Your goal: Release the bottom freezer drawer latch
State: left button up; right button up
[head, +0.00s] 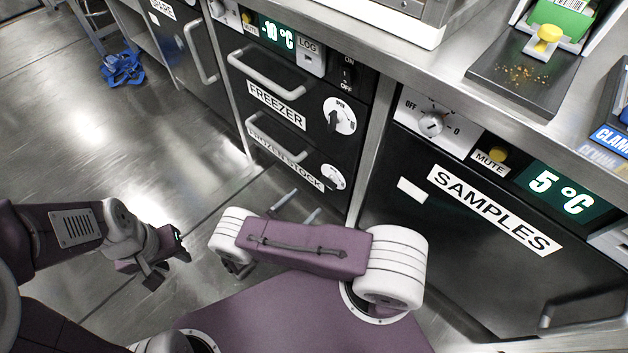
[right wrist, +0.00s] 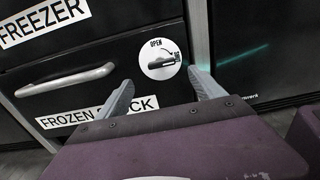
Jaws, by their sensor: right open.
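The bottom freezer drawer, labelled FROZEN STOCK (head: 272,153), is closed under the FREEZER drawer (head: 262,95). Its latch is a white round plate (head: 338,172) with a dark handle; it also shows in the right wrist view (right wrist: 160,60). There the handle lies nearly level, below the word OPEN. My right gripper (head: 298,207) is open and empty. In the right wrist view its fingers (right wrist: 160,80) stand left and right of the latch, which appears beyond the tips; I see no contact. My left gripper (head: 160,268) is low at the left, away from the freezer; its jaw opening is unclear.
A similar latch (head: 339,116) is on the upper drawer. The bottom drawer's bar handle (head: 275,137) juts out left of its latch. The SAMPLES fridge (head: 480,215) stands closed on the right. Blue straps (head: 122,69) lie on the floor far left; the floor before the freezer's left is clear.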

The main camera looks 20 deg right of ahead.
aim_at(326, 185)
jog(key=b+x, duration=0.2)
jog(key=x, duration=0.6)
jog(key=shift+d+b, duration=0.25)
jog(key=shift+b, duration=0.15)
jog(key=shift+d, duration=0.25)
jog(key=shift+c, duration=0.4)
jog(key=c, duration=1.3)
